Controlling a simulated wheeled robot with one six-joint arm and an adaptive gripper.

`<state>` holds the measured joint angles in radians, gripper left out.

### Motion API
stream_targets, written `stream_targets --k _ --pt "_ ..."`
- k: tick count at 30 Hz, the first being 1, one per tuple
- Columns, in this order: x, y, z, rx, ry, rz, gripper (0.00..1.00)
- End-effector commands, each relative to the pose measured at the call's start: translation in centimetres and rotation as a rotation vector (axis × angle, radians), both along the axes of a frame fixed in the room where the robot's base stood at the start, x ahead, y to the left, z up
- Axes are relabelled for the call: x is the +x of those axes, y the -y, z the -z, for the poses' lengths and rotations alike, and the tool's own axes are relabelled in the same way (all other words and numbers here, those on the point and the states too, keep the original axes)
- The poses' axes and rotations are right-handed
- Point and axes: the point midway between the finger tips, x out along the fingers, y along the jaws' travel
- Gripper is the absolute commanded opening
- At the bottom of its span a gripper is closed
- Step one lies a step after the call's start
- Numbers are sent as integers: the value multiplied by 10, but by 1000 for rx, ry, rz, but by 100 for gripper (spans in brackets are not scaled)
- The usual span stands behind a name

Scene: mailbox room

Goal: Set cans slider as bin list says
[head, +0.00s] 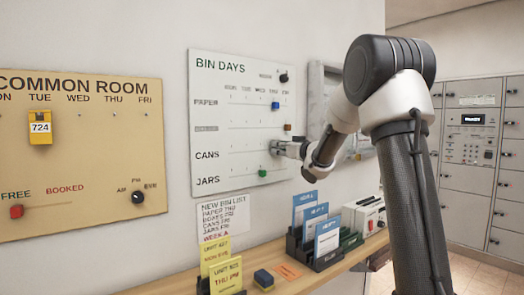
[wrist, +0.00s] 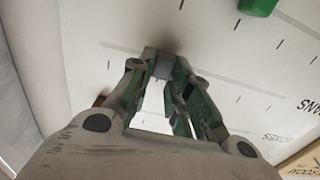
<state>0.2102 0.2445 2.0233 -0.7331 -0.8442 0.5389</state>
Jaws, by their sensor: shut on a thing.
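The white BIN DAYS board (head: 211,135) hangs on the wall, with rows for paper, boxes, cans and jars under weekday columns. My gripper (head: 277,148) is at the right part of the CANS row. In the wrist view my gripper (wrist: 161,66) is shut on a small grey block, the cans slider (wrist: 162,70), mostly hidden by the fingers. It appears near the THU column; the exact mark is hidden. The blue paper slider (head: 275,106) is at THU, the brown boxes slider (head: 288,127) at FRI, the green jars slider (head: 262,173) near WED. The bin list (head: 222,217) seems to read CANS FRI.
A dark knob (head: 284,77) is at the board's top right. The yellow COMMON ROOM board (head: 80,165) hangs at left. Below, a wooden shelf (head: 318,274) bears yellow cards (head: 226,276), blue-card holders (head: 327,240) and a white switch box (head: 370,216). Metal lockers (head: 470,160) stand at right.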

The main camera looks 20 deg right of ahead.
Motion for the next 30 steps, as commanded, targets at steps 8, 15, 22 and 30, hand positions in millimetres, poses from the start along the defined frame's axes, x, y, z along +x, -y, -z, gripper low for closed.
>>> stream_targets --k 8,15,22,30 --pt "16 49 0 -1 1 1 0" --pt "21 62 -1 -1 1 0 0" --pt "21 64 -1 0 2 2 0" --pt "21 64 -1 1 2 3 41"
